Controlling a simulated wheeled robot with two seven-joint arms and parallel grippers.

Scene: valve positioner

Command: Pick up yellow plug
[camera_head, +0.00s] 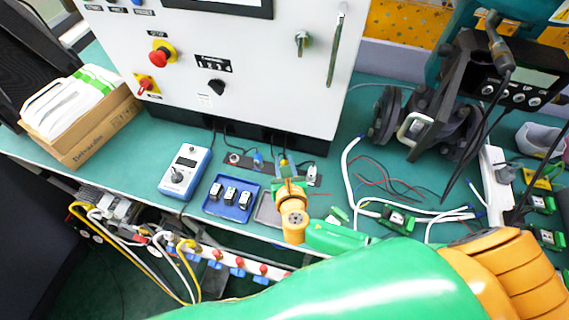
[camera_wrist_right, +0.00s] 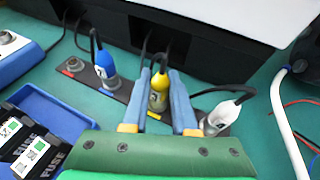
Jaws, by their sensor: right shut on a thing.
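The yellow plug (camera_wrist_right: 158,92) stands upright in the dark socket strip (camera_wrist_right: 75,67), its black cable rising behind it. It also shows small in the head view (camera_head: 284,161). My right gripper (camera_wrist_right: 156,92) has its two blue fingers on either side of the yellow plug and is shut on it. In the head view my right gripper (camera_head: 286,171) reaches down over the strip, and its orange wrist hides part of it. A blue plug (camera_wrist_right: 105,66) is on the left and a white plug (camera_wrist_right: 221,117) on the right. My left gripper is not in view.
A white control cabinet (camera_head: 225,75) stands just behind the strip. A blue tray (camera_head: 233,211) with black fuse blocks and a blue meter (camera_head: 186,171) lie to the left.

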